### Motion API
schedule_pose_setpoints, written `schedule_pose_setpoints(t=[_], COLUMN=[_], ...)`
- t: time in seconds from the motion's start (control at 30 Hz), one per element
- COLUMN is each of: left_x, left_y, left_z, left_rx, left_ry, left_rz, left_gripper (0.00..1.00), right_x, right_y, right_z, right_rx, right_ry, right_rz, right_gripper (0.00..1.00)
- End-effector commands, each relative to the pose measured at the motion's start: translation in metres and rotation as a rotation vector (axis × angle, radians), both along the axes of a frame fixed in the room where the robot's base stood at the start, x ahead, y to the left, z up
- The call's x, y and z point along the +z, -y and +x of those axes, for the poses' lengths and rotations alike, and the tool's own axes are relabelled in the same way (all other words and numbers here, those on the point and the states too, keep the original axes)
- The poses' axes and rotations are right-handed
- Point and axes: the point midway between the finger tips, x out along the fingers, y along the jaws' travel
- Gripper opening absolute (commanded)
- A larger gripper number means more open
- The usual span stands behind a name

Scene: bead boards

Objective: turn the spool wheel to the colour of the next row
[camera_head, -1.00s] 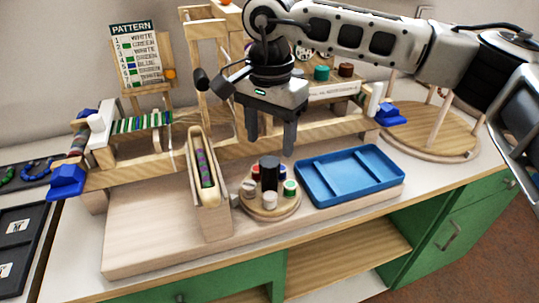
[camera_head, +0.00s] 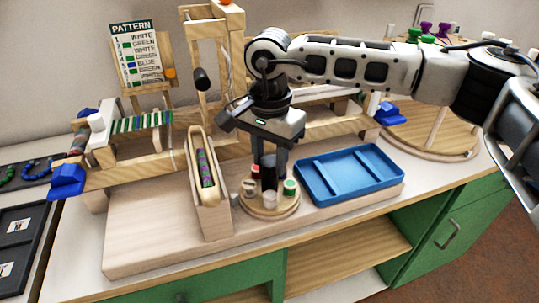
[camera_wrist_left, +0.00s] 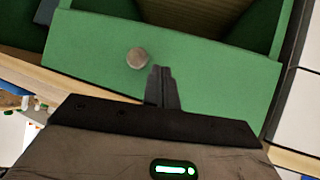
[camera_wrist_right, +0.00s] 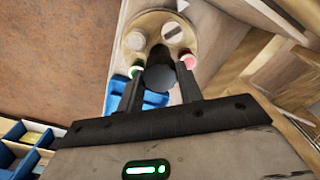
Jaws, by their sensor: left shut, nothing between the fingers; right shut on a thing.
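The spool wheel (camera_head: 256,207) is a round wooden disc with a black upright knob (camera_head: 268,178) at its centre. Around the knob stand a green spool (camera_head: 290,187), a white spool (camera_head: 270,199), a grey-white spool (camera_head: 249,187) and a red one, partly hidden. My right gripper (camera_head: 271,160) points down over the wheel and is shut on the black knob, which shows between its fingers in the right wrist view (camera_wrist_right: 158,78). The pattern board (camera_head: 136,58) lists colour rows, white, green and blue among them. My left gripper (camera_wrist_left: 162,85) is shut and empty in front of a green drawer.
A wooden holder (camera_head: 212,205) with a purple and green strip stands left of the wheel. A blue tray (camera_head: 350,175) lies close on its right. A wooden loom frame (camera_head: 110,170) with striped beadwork runs behind. A round wooden stand (camera_head: 440,135) is at the back right.

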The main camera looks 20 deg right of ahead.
Motion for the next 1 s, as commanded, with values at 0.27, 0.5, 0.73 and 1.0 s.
schedule_pose_setpoints(t=[0.27,0.5,0.73,1.0], left_x=[-0.002,-0.004,-0.011,-0.015], left_y=[0.0,0.002,0.003,0.004], left_z=[0.001,0.003,0.002,0.0], left_rx=[0.001,0.001,0.003,0.006], left_ry=[0.003,0.015,0.015,0.022], left_rz=[-0.005,-0.019,-0.037,-0.047], left_gripper=[0.0,0.0,0.0,0.0], right_x=[-0.001,-0.001,-0.001,-0.001], right_y=[0.0,0.0,0.0,0.0], right_z=[0.0,0.0,0.0,0.0], right_rx=[-0.053,-0.208,-0.422,-0.678], right_ry=[-0.002,0.0,0.001,0.001], right_rz=[-0.001,-0.001,0.0,0.0], right_gripper=[0.13,0.13,0.13,0.13])
